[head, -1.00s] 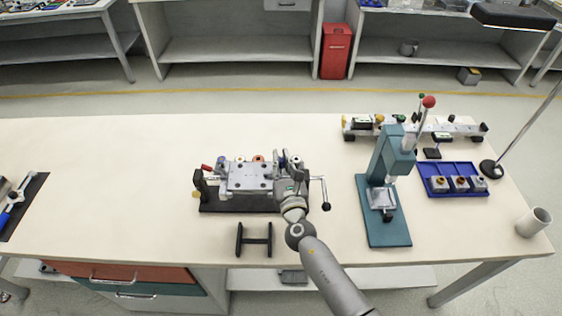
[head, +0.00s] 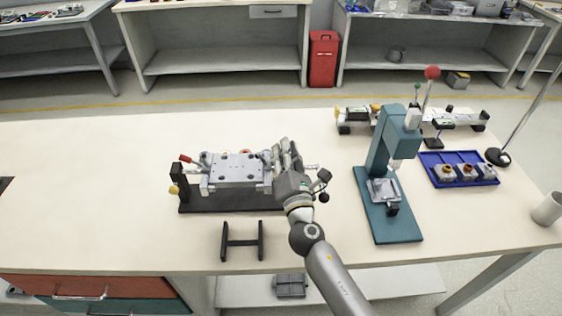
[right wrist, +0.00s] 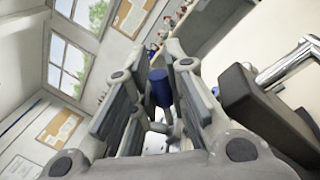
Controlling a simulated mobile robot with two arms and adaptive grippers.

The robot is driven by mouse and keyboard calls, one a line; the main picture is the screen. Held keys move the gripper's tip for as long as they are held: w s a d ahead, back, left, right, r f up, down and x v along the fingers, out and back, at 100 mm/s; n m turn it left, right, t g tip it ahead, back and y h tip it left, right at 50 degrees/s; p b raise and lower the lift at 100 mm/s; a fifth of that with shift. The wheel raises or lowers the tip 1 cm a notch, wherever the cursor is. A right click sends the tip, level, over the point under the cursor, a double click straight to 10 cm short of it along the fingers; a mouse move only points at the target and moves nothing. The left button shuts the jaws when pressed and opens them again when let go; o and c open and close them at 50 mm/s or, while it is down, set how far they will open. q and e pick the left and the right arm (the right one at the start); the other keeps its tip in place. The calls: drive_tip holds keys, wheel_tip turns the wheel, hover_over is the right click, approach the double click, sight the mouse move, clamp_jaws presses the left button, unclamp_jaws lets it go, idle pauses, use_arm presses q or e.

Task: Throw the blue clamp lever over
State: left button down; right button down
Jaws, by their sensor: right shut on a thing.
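The clamping fixture stands on a dark base (head: 230,203) in the middle of the bench, with a silver plate (head: 236,168) on top. A red-tipped lever (head: 186,159) shows at its left end. My right gripper (head: 288,150) is at the fixture's right end, its fingers pointing up and away. In the right wrist view, the blue clamp lever's grip (right wrist: 160,88) stands between the two fingers of my right gripper (right wrist: 158,62), which is shut on it. In the head view the blue lever is hidden behind the gripper. My left gripper is not in view.
A teal press (head: 378,150) with a red knob stands right of my right arm. A blue tray (head: 440,182) with small parts lies farther right. A black stand (head: 242,241) lies in front of the fixture. The bench is clear to the left.

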drive_tip(key=shift+d+f+m+h+b, duration=0.2)
drive_tip(key=shift+m+b, duration=0.45)
drive_tip(key=shift+m, duration=0.05)
drive_tip(key=shift+d+f+m+h+b, duration=0.15)
drive_tip(key=shift+f+m+h+b, duration=0.05)
drive_tip(key=shift+m+b, duration=0.5)
drive_tip(key=c, duration=1.4)
unclamp_jaws()
drive_tip(key=shift+c, duration=0.2)
drive_tip(key=s+f, duration=0.1)
drive_tip(key=s, duration=0.7)
drive_tip(key=shift+d+f, duration=0.15)
drive_tip(key=shift+d, duration=0.25)
